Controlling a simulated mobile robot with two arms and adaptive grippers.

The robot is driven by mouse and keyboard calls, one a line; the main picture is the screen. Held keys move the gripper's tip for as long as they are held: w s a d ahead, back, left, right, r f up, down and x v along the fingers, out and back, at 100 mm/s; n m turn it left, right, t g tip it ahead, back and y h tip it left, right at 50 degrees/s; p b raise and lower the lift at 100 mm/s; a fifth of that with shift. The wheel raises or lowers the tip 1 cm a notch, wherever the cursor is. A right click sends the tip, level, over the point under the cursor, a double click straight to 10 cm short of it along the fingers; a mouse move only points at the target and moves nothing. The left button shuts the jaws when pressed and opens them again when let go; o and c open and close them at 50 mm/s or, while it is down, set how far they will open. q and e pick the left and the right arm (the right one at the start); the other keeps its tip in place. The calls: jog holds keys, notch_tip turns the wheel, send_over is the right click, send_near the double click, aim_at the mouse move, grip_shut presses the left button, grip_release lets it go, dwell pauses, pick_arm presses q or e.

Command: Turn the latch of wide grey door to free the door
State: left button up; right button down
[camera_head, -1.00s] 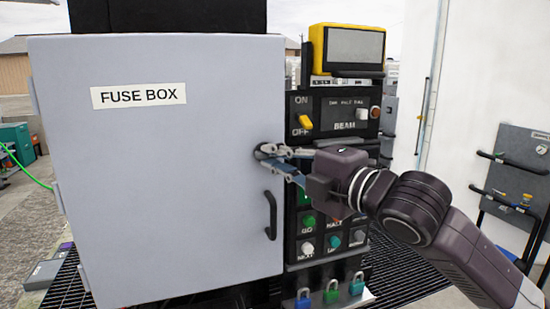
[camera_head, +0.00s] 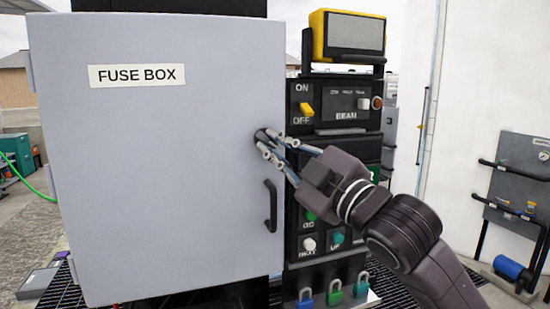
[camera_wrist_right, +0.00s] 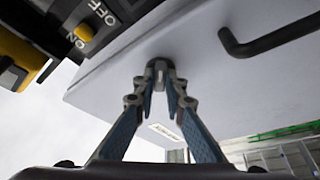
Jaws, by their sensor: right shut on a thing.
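The wide grey door (camera_head: 170,190) of the fuse box is closed and fills the left of the head view; it also shows in the right wrist view (camera_wrist_right: 200,60). Its small dark latch (camera_head: 261,135) sits near the door's right edge, above the black handle (camera_head: 271,205). My right gripper (camera_head: 272,144) reaches in from the right, and its fingertips are shut on the latch. In the right wrist view the two fingers meet around the latch knob (camera_wrist_right: 158,68), which they partly hide. My left gripper is not in view.
Right of the door stands a black control panel with a yellow ON/OFF switch (camera_head: 307,109) and a yellow-framed screen (camera_head: 350,36) on top. A grey wall panel with black rails (camera_head: 520,170) is at far right.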

jog(key=m, duration=0.2)
jog(key=m+t+h+b, duration=0.1)
jog(key=m, duration=0.1)
jog(key=m+t+b, duration=0.1)
jog(key=m, duration=0.1)
jog(key=shift+a+f, duration=0.2)
jog(key=shift+f, duration=0.1)
jog(key=m+h, duration=0.1)
jog(key=m, duration=0.1)
jog(key=m+t+b, duration=0.1)
jog(key=shift+s+a+m+t+h, duration=0.1)
jog(key=shift+m+t+h, duration=0.2)
jog(key=shift+m+h, duration=0.1)
jog(key=shift+m+t+h+b, duration=0.5)
jog(key=shift+m+h, duration=0.7)
jog(key=shift+m, duration=1.1)
jog(key=shift+r, duration=0.1)
jog(key=c, duration=2)
grip_release()
jog(key=v, duration=1.2)
jog(key=shift+a, duration=0.1)
